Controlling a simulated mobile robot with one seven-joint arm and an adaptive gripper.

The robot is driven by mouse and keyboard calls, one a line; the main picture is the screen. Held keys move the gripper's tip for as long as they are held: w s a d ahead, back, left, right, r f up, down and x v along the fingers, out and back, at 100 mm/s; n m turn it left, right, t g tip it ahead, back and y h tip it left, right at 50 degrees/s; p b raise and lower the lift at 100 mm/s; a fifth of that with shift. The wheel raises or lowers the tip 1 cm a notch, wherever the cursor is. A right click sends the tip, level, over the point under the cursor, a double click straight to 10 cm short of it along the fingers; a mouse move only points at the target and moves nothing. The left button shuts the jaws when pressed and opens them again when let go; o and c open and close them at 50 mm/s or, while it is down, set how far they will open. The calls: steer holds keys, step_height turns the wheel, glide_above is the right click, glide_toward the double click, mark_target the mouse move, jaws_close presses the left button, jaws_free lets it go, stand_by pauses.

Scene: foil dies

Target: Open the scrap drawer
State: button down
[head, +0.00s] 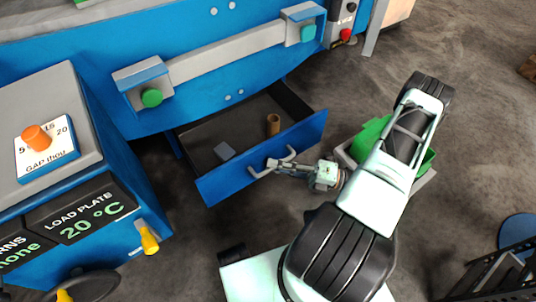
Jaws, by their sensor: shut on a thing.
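The scrap drawer (226,183) has a blue front and a dark inside, and it stands pulled out from under the blue machine in the head view. The fingertips are small in the picture and partly merge with the handle.
A blue cabinet (110,165) with a display and a yellow handle (149,241) stands at the left. A green bin (370,134) is behind my arm at the right. A dark rack (495,275) is at the lower right. Dark floor lies open below the drawer.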

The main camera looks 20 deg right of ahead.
steer(key=shift+s+d, duration=0.3)
steer(key=shift+s, duration=0.5)
steer(key=c, duration=2)
jaws_free()
steer(key=v, duration=1.2)
steer(key=shift+r, duration=0.1)
